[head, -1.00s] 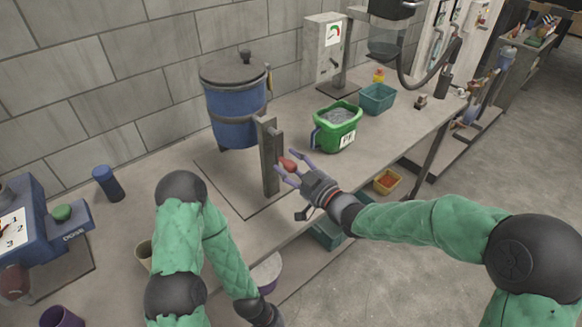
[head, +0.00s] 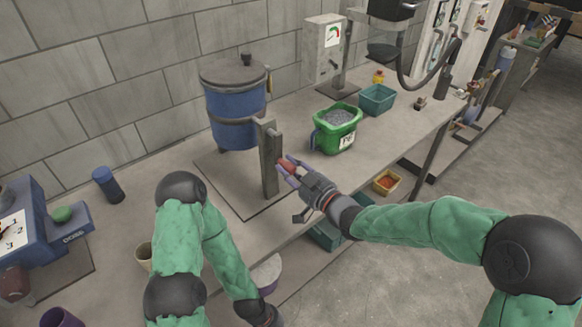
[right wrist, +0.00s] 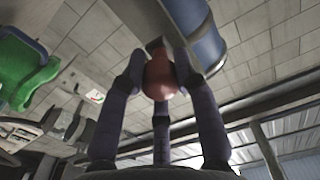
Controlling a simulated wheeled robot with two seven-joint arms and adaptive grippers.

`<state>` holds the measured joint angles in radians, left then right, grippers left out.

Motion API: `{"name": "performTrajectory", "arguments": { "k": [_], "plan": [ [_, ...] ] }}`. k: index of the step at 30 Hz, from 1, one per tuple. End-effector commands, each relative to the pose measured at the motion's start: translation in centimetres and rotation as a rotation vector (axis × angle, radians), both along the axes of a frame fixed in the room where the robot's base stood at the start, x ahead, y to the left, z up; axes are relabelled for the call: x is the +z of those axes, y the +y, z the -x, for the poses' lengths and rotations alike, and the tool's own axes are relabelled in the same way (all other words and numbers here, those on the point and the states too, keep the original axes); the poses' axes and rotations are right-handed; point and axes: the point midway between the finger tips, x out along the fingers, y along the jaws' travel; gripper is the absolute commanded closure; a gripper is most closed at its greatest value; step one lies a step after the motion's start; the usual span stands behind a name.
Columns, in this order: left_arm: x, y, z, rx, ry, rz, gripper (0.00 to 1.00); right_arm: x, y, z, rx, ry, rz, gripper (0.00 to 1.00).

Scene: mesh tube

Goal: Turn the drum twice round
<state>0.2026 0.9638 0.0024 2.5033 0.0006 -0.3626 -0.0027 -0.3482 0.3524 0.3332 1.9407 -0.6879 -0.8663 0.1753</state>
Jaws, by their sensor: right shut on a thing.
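The blue drum (head: 237,108) with a grey lid and grey bands is held upright at a grey post (head: 270,160) on the bench. A red knob (head: 287,166) sits at the post's right side. My right gripper (head: 285,169) is shut on the red knob. In the right wrist view its fingers (right wrist: 161,80) close around the red knob (right wrist: 161,76), with the blue drum (right wrist: 197,30) behind. My left arm comes in at the lower left, bent in front of the bench. Its gripper is not clearly in view.
A green bucket (head: 337,140) of grey granules stands right of the post, with a teal bin (head: 376,99) behind it. A blue dosing machine (head: 30,226), a dark blue cylinder (head: 108,184) and a beige cup (head: 145,254) are on the left. A gauge box (head: 324,45) stands at the back.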

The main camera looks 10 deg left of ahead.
Motion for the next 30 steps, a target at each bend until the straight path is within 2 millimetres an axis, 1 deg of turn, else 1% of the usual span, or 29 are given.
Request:
{"name": "performTrajectory", "arguments": {
  "k": [1, 8, 21, 30],
  "plan": [
    [0.1, 0.0, 0.0, 0.000, 0.000, 0.000, 1.00, 0.5, 0.2, 0.1, 0.004, -0.002, -0.009, 1.00],
    [0.7, 0.0, 0.0, 0.000, 0.000, 0.000, 1.00, 0.7, 0.6, 0.6, 0.006, 0.066, -0.065, 1.00],
    [2.6, 0.0, 0.0, 0.000, 0.000, 0.000, 1.00, 1.7, 1.8, 2.1, 0.003, 0.307, -0.260, 1.00],
    [3.2, 0.0, 0.0, 0.000, 0.000, 0.000, 1.00, 2.3, 2.1, 2.5, 0.001, 0.404, -0.342, 1.00]
  ]
}}
